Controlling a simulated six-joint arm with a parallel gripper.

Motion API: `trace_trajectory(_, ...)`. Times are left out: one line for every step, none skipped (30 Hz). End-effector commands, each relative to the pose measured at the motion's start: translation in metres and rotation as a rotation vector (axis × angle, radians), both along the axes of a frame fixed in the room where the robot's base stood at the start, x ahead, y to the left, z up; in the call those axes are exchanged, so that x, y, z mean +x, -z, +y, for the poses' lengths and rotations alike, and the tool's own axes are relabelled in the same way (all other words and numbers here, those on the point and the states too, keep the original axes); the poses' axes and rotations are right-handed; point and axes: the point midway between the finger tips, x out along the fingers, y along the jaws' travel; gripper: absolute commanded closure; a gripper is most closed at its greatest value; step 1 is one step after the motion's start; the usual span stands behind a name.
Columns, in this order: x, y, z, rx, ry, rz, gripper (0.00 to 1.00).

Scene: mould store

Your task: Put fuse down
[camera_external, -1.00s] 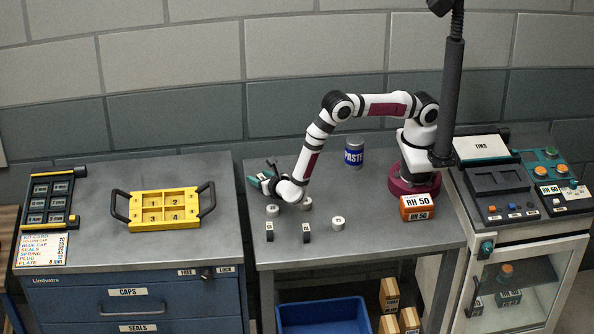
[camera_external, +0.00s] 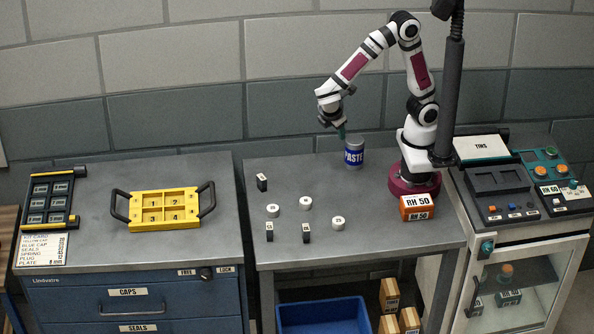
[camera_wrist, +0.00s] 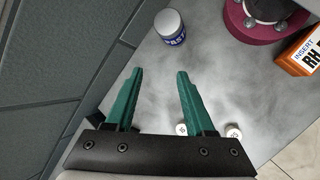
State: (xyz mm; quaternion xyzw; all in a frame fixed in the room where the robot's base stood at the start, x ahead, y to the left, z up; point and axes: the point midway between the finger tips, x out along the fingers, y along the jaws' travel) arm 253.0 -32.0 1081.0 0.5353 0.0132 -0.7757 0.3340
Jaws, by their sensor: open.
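A small black block with a white label, likely the fuse (camera_external: 262,182), stands on the grey bench (camera_external: 370,225) near its left edge. Two similar black blocks stand nearer the front, one at the left (camera_external: 269,232) and one to its right (camera_external: 306,233). My gripper (camera_external: 341,134) is raised above the back of the bench, just left of the paste tin (camera_external: 354,152), and well apart from the blocks. In the wrist view my gripper's green fingers (camera_wrist: 159,76) are spread with nothing between them. The black blocks are not clearly seen there.
Several round white-topped pieces, such as one (camera_external: 338,223), lie mid-bench. An orange box (camera_external: 417,207) stands at the right by my base. A yellow tray with black handles (camera_external: 164,224) rests on the left cabinet. The bench's front right is clear.

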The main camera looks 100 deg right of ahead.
Motion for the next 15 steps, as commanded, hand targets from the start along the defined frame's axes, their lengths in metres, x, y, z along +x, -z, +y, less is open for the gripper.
trace_trajectory(-0.030, -0.013, 0.002, 0.089, 0.185, -0.087, 0.46)
trace_trajectory(-0.048, -0.017, 0.008, 0.148, 0.305, -0.135, 0.46)
trace_trajectory(-0.069, -0.021, 0.016, 0.219, 0.455, -0.192, 0.46)
trace_trajectory(-0.082, -0.023, 0.024, 0.270, 0.557, -0.228, 0.46)
trace_trajectory(-0.092, -0.025, 0.031, 0.316, 0.648, -0.260, 0.46)
trace_trajectory(-0.104, -0.026, 0.040, 0.371, 0.756, -0.295, 0.46)
trace_trajectory(-0.110, -0.026, 0.046, 0.405, 0.824, -0.317, 0.46)
trace_trajectory(-0.115, -0.027, 0.052, 0.435, 0.882, -0.333, 0.46)
trace_trajectory(-0.119, -0.027, 0.058, 0.468, 0.940, -0.350, 0.46)
trace_trajectory(-0.122, -0.027, 0.061, 0.486, 0.972, -0.358, 0.46)
trace_trajectory(-0.123, -0.027, 0.064, 0.498, 0.995, -0.364, 0.46)
trace_trajectory(-0.124, -0.028, 0.066, 0.509, 1.014, -0.368, 0.46)
trace_trajectory(-0.125, -0.028, 0.066, 0.512, 1.020, -0.370, 0.46)
trace_trajectory(-0.125, -0.028, 0.067, 0.514, 1.023, -0.369, 0.46)
trace_trajectory(-0.125, -0.027, 0.067, 0.514, 1.023, -0.369, 0.46)
